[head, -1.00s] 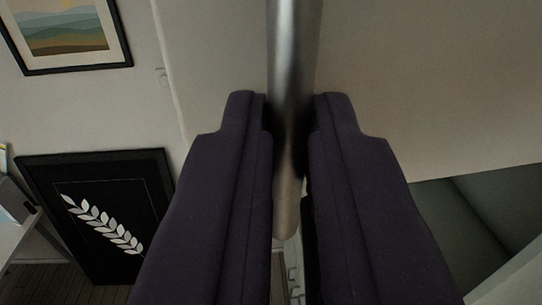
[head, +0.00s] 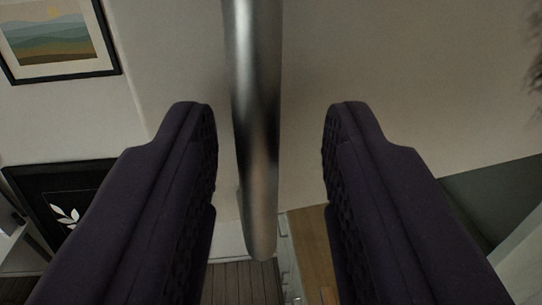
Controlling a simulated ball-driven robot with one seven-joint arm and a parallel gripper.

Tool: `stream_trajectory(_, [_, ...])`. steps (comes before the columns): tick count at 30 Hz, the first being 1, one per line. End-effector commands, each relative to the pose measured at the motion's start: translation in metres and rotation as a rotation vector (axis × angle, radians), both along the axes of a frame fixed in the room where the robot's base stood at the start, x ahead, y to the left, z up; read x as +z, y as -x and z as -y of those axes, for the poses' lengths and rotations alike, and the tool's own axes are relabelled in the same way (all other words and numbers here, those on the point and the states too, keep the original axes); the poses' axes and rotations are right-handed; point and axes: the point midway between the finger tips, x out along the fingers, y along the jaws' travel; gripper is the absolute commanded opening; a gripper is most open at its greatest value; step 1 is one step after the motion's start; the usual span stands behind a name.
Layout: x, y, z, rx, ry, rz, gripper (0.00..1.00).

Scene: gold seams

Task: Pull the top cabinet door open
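The metal bar handle (head: 257,110) runs down the middle of the head view, from the top edge to a rounded lower end. Behind it is a pale beige panel (head: 400,90), which appears to be the top cabinet door. My gripper (head: 270,125) is open, with one dark finger on each side of the handle. The handle lies nearer the left finger, with a gap showing on both sides. The fingers hide parts of the panel's lower area. I cannot tell how far open the door is.
A framed landscape picture (head: 58,38) hangs at the upper left. A black framed leaf picture (head: 35,190) is below it, partly behind my left finger. A wooden surface (head: 313,250) and dark floor (head: 245,283) show below. A grey-green surface (head: 490,205) is at lower right.

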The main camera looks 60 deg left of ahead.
Motion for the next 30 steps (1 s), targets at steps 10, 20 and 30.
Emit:
stream_trajectory(10, [0.001, 0.027, 0.051, -0.001, -0.003, 0.003, 0.38])
stream_trajectory(20, [0.000, 0.036, 0.067, 0.000, -0.002, 0.000, 0.38])
stream_trajectory(30, [0.000, 0.036, 0.067, 0.000, -0.001, 0.000, 0.38])
